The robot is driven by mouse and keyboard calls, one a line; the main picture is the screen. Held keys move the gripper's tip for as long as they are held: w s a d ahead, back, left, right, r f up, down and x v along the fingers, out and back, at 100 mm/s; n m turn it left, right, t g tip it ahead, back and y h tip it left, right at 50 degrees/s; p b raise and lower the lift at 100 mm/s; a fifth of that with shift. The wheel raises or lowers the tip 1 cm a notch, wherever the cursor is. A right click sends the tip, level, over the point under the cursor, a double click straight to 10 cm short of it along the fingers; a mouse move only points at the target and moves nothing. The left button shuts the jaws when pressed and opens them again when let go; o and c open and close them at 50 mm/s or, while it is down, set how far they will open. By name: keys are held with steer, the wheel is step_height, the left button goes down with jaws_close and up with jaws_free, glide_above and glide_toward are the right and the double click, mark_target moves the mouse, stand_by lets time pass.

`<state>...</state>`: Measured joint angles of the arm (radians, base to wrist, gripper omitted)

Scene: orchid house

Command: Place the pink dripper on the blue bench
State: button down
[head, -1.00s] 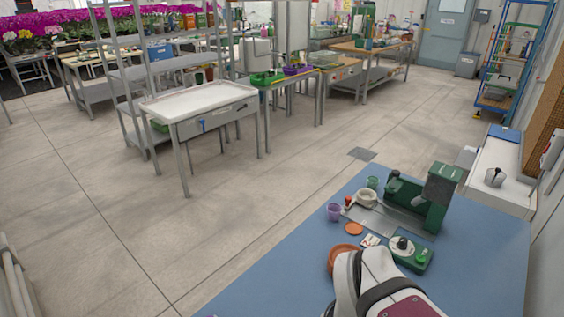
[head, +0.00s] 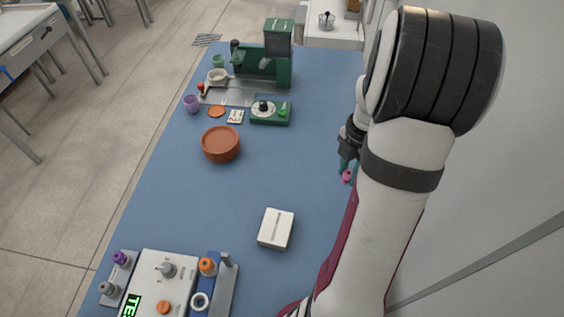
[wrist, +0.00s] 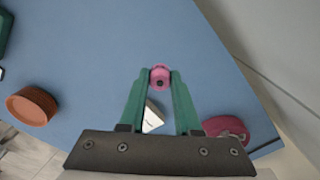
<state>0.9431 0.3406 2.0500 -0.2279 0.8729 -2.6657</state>
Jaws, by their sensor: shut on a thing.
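The pink dripper (wrist: 160,80) is small and round, with a dark spot in its middle. It sits between the green fingertips of my gripper (wrist: 161,73) in the wrist view. In the head view my gripper (head: 347,166) is at the right edge of the blue bench (head: 182,212), partly hidden by my arm, with the pink dripper (head: 347,177) at its tips. My gripper is shut on the dripper. Blue bench top (wrist: 110,40) shows behind it in the wrist view. I cannot tell the gap between dripper and bench.
A terracotta dish (head: 221,145) and a white box (head: 276,229) stand on the bench. A dark pink round thing (wrist: 228,127) shows near the bench edge. A green machine (head: 276,62) stands at the far end, a control box (head: 160,285) at the near end. The middle is clear.

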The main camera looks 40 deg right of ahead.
steer(key=w+a+f, duration=0.1)
steer(key=w+f, duration=0.1)
steer(key=w, duration=0.1)
steer(key=w+a+f, duration=0.1)
steer(key=w+f, duration=0.1)
steer(key=w, duration=0.1)
steer(key=w+a+f, duration=0.1)
steer(key=w+f, duration=0.1)
steer(key=w, duration=0.1)
steer(key=shift+w+a+f, duration=0.15)
steer(key=shift+w+a, duration=0.1)
steer(key=shift+a, duration=0.05)
step_height(320, 180, down, 3)
steer(key=shift+a+f, duration=0.1)
steer(key=shift+f, duration=0.35)
steer(key=c, duration=0.6)
jaws_free()
steer(key=shift+f, duration=0.15)
